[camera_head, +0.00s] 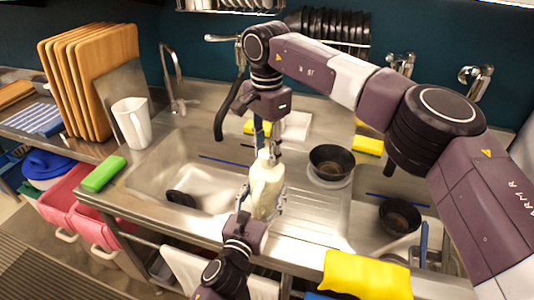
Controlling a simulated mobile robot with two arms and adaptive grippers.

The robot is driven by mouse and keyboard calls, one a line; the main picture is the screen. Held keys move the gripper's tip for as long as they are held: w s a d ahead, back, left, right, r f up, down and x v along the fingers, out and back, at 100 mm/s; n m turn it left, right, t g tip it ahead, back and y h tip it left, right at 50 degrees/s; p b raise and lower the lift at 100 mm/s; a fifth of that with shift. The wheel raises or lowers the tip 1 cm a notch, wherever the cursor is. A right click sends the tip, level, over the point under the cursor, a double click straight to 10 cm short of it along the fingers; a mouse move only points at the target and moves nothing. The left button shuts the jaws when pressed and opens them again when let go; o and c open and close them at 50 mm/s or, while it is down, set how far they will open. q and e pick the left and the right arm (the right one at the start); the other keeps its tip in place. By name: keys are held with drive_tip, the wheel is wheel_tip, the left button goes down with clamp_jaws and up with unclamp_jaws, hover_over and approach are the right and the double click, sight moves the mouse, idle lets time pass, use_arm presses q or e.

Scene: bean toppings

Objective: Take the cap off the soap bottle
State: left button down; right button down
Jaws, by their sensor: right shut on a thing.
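The cream soap bottle (267,185) stands upright in front of the divider between the sink basin and the drainer. My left gripper (262,208) reaches up from the bottom, its fingers on both sides of the bottle's lower body, and looks shut on it. My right gripper (266,150) points down from above and is shut at the bottle's top, on the cap. The cap is mostly hidden between the fingers, so I cannot tell whether it is still seated on the neck.
A dark bowl (332,161) stands right of the bottle, another dark bowl (400,216) in the right basin. A white jug (132,122), a green sponge (104,173) and wooden boards (90,80) are at left. A yellow cloth (366,277) lies at the front right. The left basin (185,170) is mostly empty.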

sight(267, 153)
use_arm(q)
drive_tip(key=shift+f, duration=0.1)
use_arm(e)
drive_tip(key=shift+w+r, duration=0.1)
drive_tip(key=shift+r, duration=0.35)
drive_tip(key=shift+r, duration=2)
use_arm(q)
drive_tip(key=c, duration=0.6)
unclamp_jaws()
drive_tip(key=shift+s, duration=0.15)
